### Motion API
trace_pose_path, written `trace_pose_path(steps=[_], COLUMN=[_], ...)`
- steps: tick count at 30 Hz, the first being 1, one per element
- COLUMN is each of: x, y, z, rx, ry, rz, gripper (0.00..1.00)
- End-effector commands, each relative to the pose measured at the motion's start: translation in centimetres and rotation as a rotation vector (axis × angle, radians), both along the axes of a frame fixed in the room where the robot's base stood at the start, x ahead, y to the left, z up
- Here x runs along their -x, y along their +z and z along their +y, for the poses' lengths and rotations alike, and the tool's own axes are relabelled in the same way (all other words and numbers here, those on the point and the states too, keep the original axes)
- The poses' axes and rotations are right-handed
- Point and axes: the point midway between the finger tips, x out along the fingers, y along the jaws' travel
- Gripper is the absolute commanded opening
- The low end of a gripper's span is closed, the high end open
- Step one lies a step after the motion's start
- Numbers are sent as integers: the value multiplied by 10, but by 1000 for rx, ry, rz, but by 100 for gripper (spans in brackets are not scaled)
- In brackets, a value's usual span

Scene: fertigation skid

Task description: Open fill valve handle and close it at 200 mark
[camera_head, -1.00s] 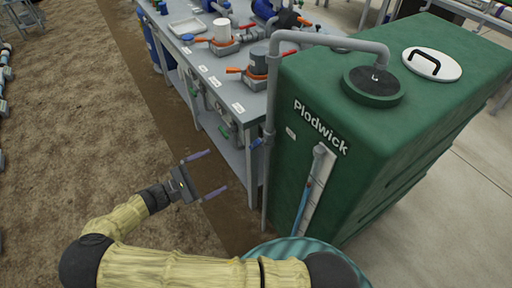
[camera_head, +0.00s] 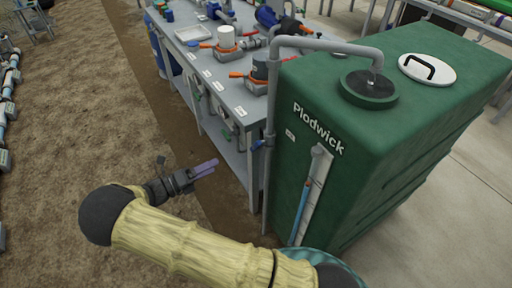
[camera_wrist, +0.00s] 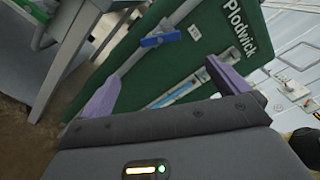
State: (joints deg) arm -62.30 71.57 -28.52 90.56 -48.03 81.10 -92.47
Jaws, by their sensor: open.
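The green Plodwick tank (camera_head: 400,120) stands at the right. A grey fill pipe (camera_head: 268,165) rises along its near corner and bends over into the tank top. A small blue valve handle (camera_head: 258,144) sits on this pipe; in the wrist view the blue handle (camera_wrist: 160,39) lies across the pipe, beyond the fingers. The level gauge (camera_head: 314,180) on the tank front has a clear tube with a blue column; its numbers are too small to read. My gripper (camera_head: 212,167) is open and empty, left of the pipe, touching nothing. Its purple fingers show in the wrist view (camera_wrist: 165,82).
A grey bench (camera_head: 222,95) with pumps and orange-handled valves stands left of the tank. A table leg stands near the pipe. The brown ground left of the bench is open. A white lid (camera_head: 430,67) with a black handle lies on the tank top.

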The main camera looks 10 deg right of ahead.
Motion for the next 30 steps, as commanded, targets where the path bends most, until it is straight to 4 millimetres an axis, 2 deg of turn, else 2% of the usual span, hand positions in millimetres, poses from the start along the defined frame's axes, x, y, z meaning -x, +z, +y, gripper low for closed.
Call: trace_pose_path(steps=[7, 11, 17, 30], x=[0, -3, -11, -35], y=[0, 0, 0, 1], z=[-2, -9, -37, -111], rx=[-1, 1, 1, 0], ry=[-1, -2, -5, -3], rz=[-3, -4, -3, -5], gripper=[100, 100, 100, 100])
